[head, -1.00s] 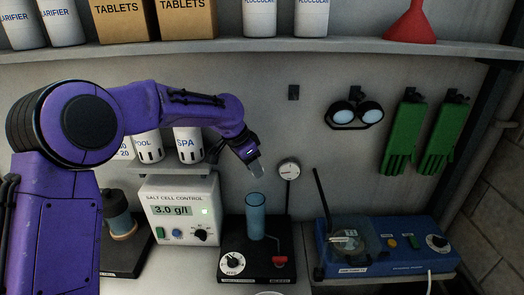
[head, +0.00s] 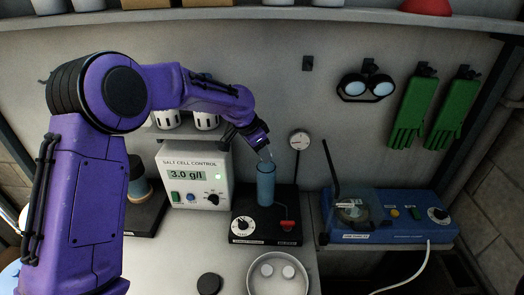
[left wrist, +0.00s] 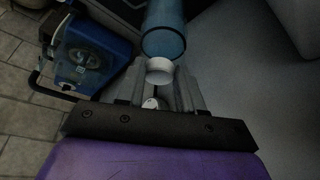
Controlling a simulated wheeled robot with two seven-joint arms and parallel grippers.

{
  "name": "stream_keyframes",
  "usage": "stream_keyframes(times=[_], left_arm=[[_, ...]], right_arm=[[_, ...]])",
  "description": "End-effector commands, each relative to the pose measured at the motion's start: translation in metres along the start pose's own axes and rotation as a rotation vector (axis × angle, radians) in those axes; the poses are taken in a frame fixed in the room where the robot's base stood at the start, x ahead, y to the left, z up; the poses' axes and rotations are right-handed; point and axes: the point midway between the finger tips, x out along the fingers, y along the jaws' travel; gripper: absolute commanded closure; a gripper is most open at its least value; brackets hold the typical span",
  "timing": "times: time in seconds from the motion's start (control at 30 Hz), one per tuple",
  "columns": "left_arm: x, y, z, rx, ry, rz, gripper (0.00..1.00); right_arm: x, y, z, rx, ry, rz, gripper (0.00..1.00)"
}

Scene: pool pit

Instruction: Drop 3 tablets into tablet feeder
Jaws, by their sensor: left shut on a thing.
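My left gripper (head: 265,154) is shut on a white tablet (left wrist: 160,70), which shows between its fingertips in the left wrist view. The gripper points down just above the tablet feeder, a blue translucent tube (head: 266,185) on a black base (head: 243,210) with a dial and a red lever. In the left wrist view the tube (left wrist: 164,30) is just beyond the tablet. Two white tablets (head: 267,271) (head: 289,271) lie in a round metal dish (head: 254,286) at the front. I cannot see inside the tube. My right gripper is not in view.
A salt cell control box (head: 196,178) stands left of the feeder. A blue device (head: 405,229) with a dark upright rod stands right. A black disc (head: 209,284) lies left of the dish.

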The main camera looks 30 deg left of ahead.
Motion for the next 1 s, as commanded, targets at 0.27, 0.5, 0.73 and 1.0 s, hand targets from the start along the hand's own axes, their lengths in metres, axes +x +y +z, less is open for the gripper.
stream_keyframes(times=[0.27, 0.5, 0.73, 1.0], left_arm=[[0.0002, -0.0015, -0.0002, 0.0, 0.0, 0.001, 0.92], [0.0, -0.0016, -0.0002, 0.0, 0.0, 0.0, 0.34], [0.0001, -0.0016, 0.0, 0.0, 0.0, 0.0, 0.34], [0.0001, -0.0016, 0.0, 0.0, 0.0, 0.0, 0.34]], right_arm=[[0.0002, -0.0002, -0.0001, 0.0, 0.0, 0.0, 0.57], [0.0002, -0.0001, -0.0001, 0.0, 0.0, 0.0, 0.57], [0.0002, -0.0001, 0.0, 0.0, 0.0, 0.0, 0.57], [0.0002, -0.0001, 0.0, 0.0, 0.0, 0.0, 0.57]])
